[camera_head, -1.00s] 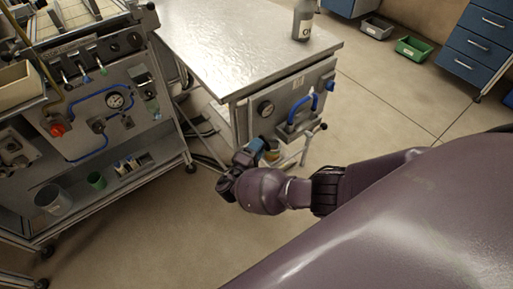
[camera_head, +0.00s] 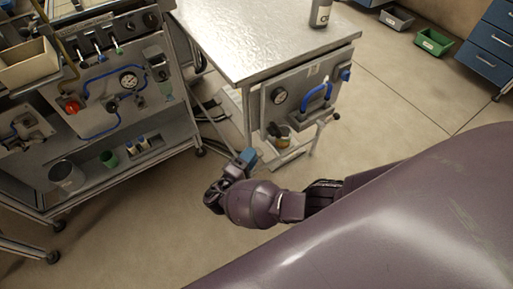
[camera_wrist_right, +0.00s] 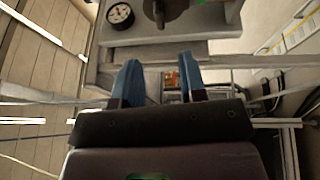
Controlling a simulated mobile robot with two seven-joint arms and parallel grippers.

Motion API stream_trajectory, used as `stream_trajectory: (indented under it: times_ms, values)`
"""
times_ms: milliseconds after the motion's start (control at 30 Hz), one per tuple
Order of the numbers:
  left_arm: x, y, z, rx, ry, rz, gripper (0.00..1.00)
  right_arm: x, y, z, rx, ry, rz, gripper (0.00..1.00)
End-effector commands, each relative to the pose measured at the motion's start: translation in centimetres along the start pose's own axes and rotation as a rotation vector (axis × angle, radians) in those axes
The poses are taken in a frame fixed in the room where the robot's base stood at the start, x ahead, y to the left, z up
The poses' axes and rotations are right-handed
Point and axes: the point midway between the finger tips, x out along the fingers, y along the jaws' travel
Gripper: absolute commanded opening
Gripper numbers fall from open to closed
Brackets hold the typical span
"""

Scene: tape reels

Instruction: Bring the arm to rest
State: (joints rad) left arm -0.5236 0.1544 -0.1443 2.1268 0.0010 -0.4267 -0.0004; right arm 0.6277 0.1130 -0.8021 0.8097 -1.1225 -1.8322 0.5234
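My right arm reaches in from the right in the head view, dark purple, with its wrist low in front of the metal table. My right gripper (camera_head: 244,158) has blue fingers and hangs over the floor, just left of and below the table's front panel. In the right wrist view, its two blue fingers (camera_wrist_right: 160,82) stand apart with nothing between them, so it is open and empty. My left gripper is not in view.
A wheeled equipment cart (camera_head: 40,180) stands left. A green bin (camera_head: 433,42) and blue drawers (camera_head: 485,48) are at back right. Floor between is clear.

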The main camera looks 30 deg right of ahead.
Motion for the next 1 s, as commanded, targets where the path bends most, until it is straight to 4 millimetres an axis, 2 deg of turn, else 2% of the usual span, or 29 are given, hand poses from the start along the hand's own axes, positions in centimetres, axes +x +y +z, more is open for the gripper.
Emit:
stream_trajectory:
  times_ms: [167, 733, 867, 1000]
  values:
    - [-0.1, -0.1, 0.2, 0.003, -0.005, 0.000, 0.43, -0.7, 0.0, 0.0, 0.000, 0.001, 0.000, 0.38]
    - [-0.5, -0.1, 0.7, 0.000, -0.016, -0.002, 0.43, -0.7, 0.0, 0.0, -0.012, 0.003, -0.001, 0.38]
    - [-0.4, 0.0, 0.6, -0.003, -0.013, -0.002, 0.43, -0.7, -0.9, -1.0, -0.065, 0.065, -0.058, 0.38]
    - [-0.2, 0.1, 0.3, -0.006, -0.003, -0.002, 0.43, -2.2, -2.1, -4.0, -0.092, 0.197, -0.247, 0.38]
